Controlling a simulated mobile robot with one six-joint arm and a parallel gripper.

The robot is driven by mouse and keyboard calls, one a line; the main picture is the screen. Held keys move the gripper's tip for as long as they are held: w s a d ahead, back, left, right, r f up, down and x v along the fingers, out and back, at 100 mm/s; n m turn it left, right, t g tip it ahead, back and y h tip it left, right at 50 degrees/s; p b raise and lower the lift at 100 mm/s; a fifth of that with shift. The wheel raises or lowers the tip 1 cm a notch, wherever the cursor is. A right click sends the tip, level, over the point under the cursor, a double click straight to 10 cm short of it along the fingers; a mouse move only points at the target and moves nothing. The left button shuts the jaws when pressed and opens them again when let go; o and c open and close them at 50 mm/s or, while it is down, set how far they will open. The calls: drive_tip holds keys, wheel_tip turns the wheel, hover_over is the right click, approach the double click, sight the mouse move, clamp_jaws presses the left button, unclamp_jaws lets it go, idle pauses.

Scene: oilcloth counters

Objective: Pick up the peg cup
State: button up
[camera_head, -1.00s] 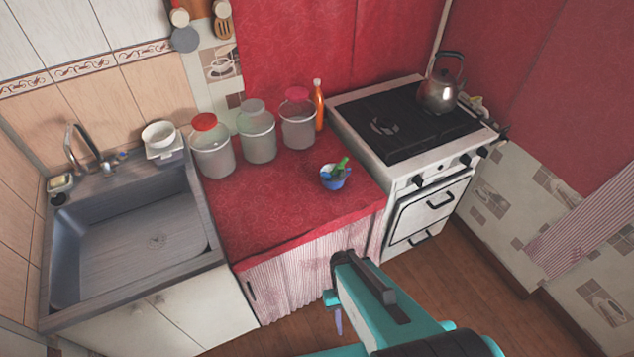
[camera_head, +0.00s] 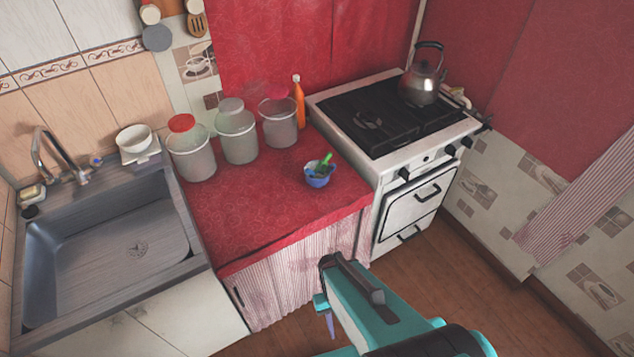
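The peg cup (camera_head: 317,181) is a small blue cup with green and pale pieces standing out of its top. It stands upright on the red oilcloth counter (camera_head: 250,215), near the counter's right side by the stove. My teal arm reaches in from the bottom of the view. My gripper (camera_head: 325,313) shows only in small part at the arm's far end, in front of the counter's curtain and apart from the cup. Its fingers are mostly hidden by the arm, so I cannot tell whether they are open.
Several large jars, one a clear jar with a red lid (camera_head: 191,150), and an orange bottle (camera_head: 298,101) stand behind the cup. The white stove (camera_head: 400,175) with a kettle (camera_head: 422,85) is at right, a sink (camera_head: 110,250) at left. The counter's front is clear.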

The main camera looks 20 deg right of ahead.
wheel_tip(320, 180, down, 10)
drive_tip(key=b, duration=0.8)
drive_tip(key=shift+r, duration=0.15)
drive_tip(key=shift+o, duration=0.2)
drive_tip(key=shift+s+a, duration=0.1)
drive_tip(key=shift+s, duration=0.05)
